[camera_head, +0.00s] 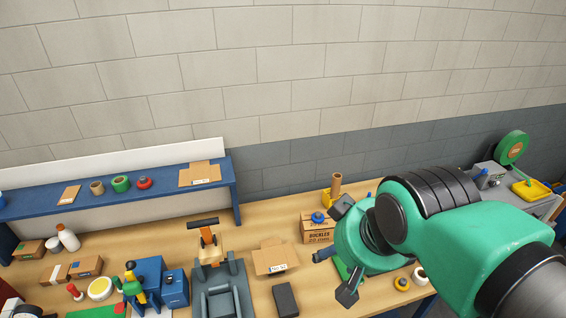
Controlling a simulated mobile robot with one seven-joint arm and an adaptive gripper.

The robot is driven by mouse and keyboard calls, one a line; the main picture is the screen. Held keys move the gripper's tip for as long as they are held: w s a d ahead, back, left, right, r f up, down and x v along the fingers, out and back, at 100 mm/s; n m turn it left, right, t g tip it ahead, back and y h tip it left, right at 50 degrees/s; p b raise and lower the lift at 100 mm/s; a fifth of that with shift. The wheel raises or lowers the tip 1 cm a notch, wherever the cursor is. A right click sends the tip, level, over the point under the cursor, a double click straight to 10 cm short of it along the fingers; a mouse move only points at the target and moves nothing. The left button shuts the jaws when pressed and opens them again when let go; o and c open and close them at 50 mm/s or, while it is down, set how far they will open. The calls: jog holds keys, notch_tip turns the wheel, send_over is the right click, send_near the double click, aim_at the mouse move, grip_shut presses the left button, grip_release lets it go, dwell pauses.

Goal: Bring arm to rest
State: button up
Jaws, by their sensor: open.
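My green and black arm reaches in from the lower right over the wooden workbench (257,232). My gripper (346,252) is at the end of the arm, over the right part of the bench. Its dark fingers are spread apart, one up and one down in the picture, and nothing shows between them. The arm's wrist hides part of the bench behind it. A cardboard box marked "buckles" (316,230) stands just left of the gripper, with a blue knob-like item (318,217) at its top.
A grey fixture with a black handle (221,289), an open carton (272,258) and a dark block (285,300) stand left of my gripper. A blue shelf (215,206) runs along the back left. A block wall closes the back.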

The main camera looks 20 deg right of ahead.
notch_tip(320, 180, down, 14)
jog(key=b, duration=1.3)
jog(key=shift+o, duration=0.5)
jog(key=shift+r, duration=0.1)
dwell(0.3)
